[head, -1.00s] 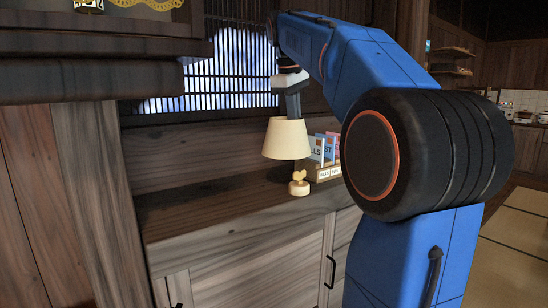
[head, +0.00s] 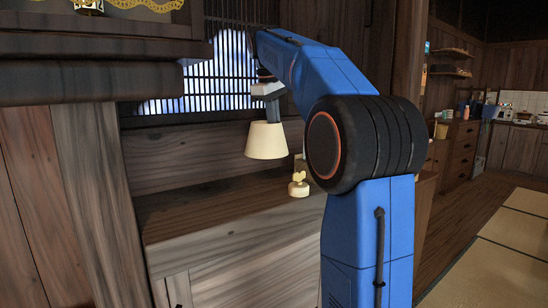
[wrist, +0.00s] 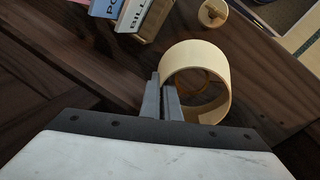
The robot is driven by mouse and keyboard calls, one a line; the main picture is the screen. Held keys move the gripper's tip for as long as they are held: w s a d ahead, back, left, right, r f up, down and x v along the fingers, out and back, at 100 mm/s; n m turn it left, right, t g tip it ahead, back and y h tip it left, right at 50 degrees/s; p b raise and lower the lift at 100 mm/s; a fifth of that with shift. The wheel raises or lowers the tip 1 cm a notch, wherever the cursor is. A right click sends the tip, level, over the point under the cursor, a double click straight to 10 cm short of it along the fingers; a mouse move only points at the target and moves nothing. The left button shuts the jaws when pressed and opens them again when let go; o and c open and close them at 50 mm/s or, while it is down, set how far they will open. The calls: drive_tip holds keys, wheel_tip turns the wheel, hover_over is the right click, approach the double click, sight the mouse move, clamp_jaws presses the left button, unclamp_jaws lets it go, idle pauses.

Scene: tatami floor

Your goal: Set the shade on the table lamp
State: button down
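The cream lamp shade (head: 266,141) hangs from my gripper (head: 268,93), slightly tilted, in the air above the wooden cabinet top. In the wrist view my gripper (wrist: 163,98) is shut on the wall of the shade (wrist: 196,62), whose open end faces the camera. The lamp base (head: 298,188), a small pale wooden foot with a knobbly stem, stands on the cabinet top to the right of and below the shade, apart from it. A round wooden piece that looks like this base (wrist: 212,12) shows beyond the shade in the wrist view.
A holder with cards marked with letters (wrist: 140,18) stands on the cabinet top near the base; my arm mostly hides it in the head view. The cabinet top (head: 200,205) is clear on the left. A lattice window (head: 228,70) is behind.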

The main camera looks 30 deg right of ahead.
drive_tip(key=x, duration=0.2)
drive_tip(key=a+x, duration=0.1)
drive_tip(key=x, duration=0.3)
drive_tip(key=shift+s+a+f, duration=0.1)
drive_tip(key=shift+s+f, duration=0.15)
drive_tip(key=shift+f, duration=0.1)
drive_tip(key=shift+a+x, duration=0.15)
drive_tip(key=shift+x, duration=0.6)
drive_tip(key=shift+a+x, duration=0.15)
drive_tip(key=shift+x, duration=0.55)
drive_tip(key=shift+w+f, duration=0.1)
drive_tip(key=shift+f, duration=0.1)
drive_tip(key=c, duration=2)
unclamp_jaws()
drive_tip(key=v, duration=1.7)
drive_tip(key=shift+s+a+r, duration=0.1)
drive_tip(key=shift+s+r, duration=0.05)
drive_tip(key=shift+s, duration=0.1)
drive_tip(key=shift+s, duration=0.1)
